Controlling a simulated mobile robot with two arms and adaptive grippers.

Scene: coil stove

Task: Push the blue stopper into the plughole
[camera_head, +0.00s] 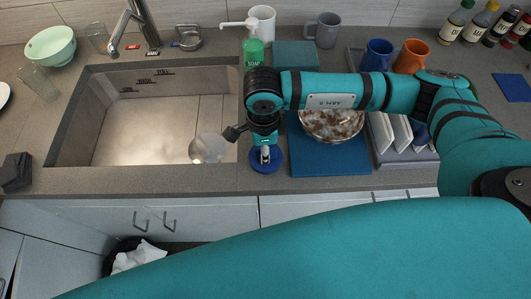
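The blue stopper (272,169) is a round disc on the grey counter, just right of the sink basin (243,110) and left of a blue board. My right gripper (265,157) points down over the stopper and hides its middle. I cannot tell whether the fingers touch or grip it. My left gripper is not in view. The plughole cannot be made out in the basin. A pale, translucent round shape (208,148) shows at the basin's front right, beside a dark part near my gripper.
A green soap bottle (253,53) stands behind my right arm. A patterned bowl (332,124) sits on the blue board (330,163) to the right. A dish rack (405,150) stands further right. The faucet (130,30) is behind the sink. The basin's middle looks clear.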

